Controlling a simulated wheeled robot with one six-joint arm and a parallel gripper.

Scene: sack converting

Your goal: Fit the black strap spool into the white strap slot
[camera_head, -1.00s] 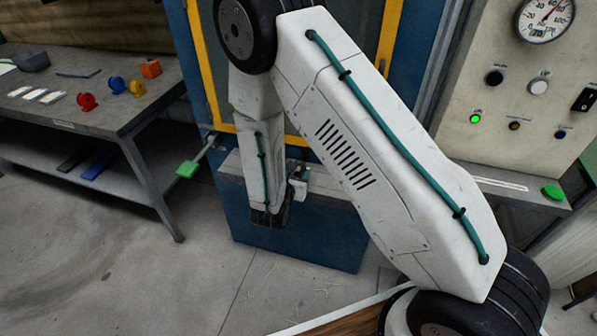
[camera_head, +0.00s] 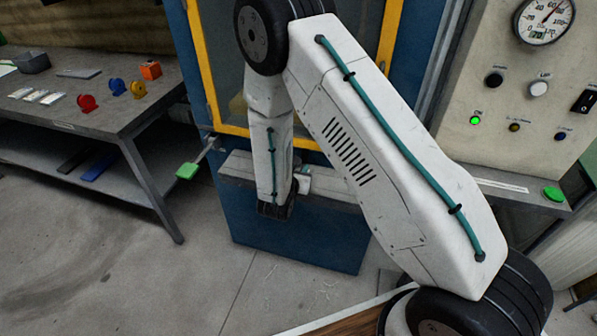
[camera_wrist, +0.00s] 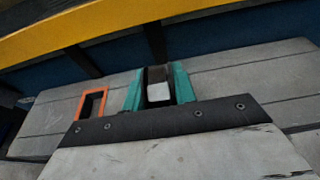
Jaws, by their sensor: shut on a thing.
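My gripper (camera_wrist: 160,76) shows in the wrist view with its two teal fingers closed on a black thing, which I take as the black strap spool (camera_wrist: 157,73). A pale white block face (camera_wrist: 159,92) shows between the fingers at the near end of the black thing. I cannot tell whether it is part of the held thing or of the white strap slot. The grip is over the grey ledge (camera_wrist: 240,72). In the head view my wrist hides most of the gripper and the held spool, in front of the blue machine's ledge (camera_head: 238,168).
An orange rectangular frame (camera_wrist: 91,103) sits on the ledge left of the gripper. A yellow-framed window (camera_head: 206,70) rises above the ledge. A green-ended lever (camera_head: 188,171) sticks out at left. A workbench (camera_head: 120,120) holds red, blue and yellow spools. A control panel (camera_head: 520,80) stands right.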

